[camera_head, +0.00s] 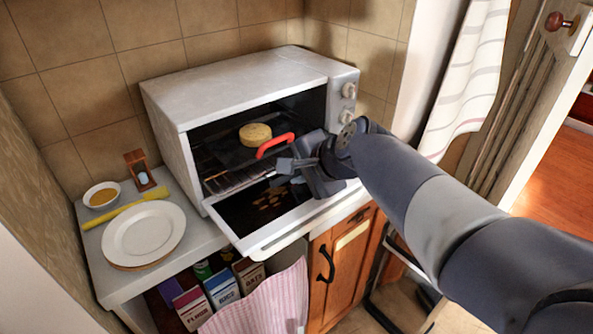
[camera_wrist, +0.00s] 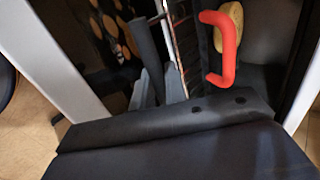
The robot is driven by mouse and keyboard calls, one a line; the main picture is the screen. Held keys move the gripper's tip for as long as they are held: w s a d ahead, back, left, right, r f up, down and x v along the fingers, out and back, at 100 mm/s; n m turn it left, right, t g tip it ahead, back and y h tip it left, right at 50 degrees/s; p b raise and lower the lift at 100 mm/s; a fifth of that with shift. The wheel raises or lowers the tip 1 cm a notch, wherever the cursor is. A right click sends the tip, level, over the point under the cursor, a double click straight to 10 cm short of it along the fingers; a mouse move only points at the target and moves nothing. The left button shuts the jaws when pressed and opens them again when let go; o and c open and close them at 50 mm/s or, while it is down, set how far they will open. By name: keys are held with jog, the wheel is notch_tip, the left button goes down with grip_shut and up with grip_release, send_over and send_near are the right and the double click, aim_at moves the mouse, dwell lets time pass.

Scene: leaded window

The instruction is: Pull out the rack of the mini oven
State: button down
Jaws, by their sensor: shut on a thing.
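The white mini oven (camera_head: 240,90) stands on the counter with its door (camera_head: 265,212) folded down. Its wire rack (camera_head: 222,182) is inside, low in the cavity, and a round yellow cake (camera_head: 255,134) sits on it. A red handle (camera_head: 275,145) stands at the rack's front; it also shows in the wrist view (camera_wrist: 222,50), beside my fingers rather than between them. My gripper (camera_head: 289,165) is at the oven mouth, above the open door. It appears shut on the rack's front edge, which also shows in the wrist view (camera_wrist: 178,45). The exact contact is partly hidden.
Left of the oven are a white plate (camera_head: 143,234), a yellow utensil (camera_head: 125,207), a small bowl (camera_head: 102,194) and an hourglass (camera_head: 139,170). A pink striped cloth (camera_head: 262,303) hangs below the counter. A wooden cabinet (camera_head: 342,268) stands under the oven's right side.

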aim_at(303, 189)
jog(key=shift+s+d+f+b, duration=0.2)
jog(key=shift+s+d, duration=0.45)
jog(key=shift+s, duration=0.3)
jog(key=shift+s+d+f+b, duration=0.15)
jog(key=shift+s+d, duration=0.45)
jog(key=shift+s, duration=0.35)
jog(key=c, duration=1.6)
grip_release()
jog(key=shift+o, duration=0.2)
jog(key=shift+r, duration=0.1)
jog(key=shift+d+r, duration=0.1)
jog(key=shift+r, duration=0.15)
jog(key=p+v, duration=0.1)
jog(key=v, duration=0.1)
jog(key=shift+s+d+r+p, duration=0.2)
jog(key=shift+r+p, duration=0.1)
jog(key=shift+p, duration=0.1)
jog(key=p+v, duration=0.2)
jog(key=v, duration=0.2)
jog(key=shift+s+d+r, duration=0.15)
jog(key=shift+s+r, duration=0.1)
jog(key=shift+s, duration=0.05)
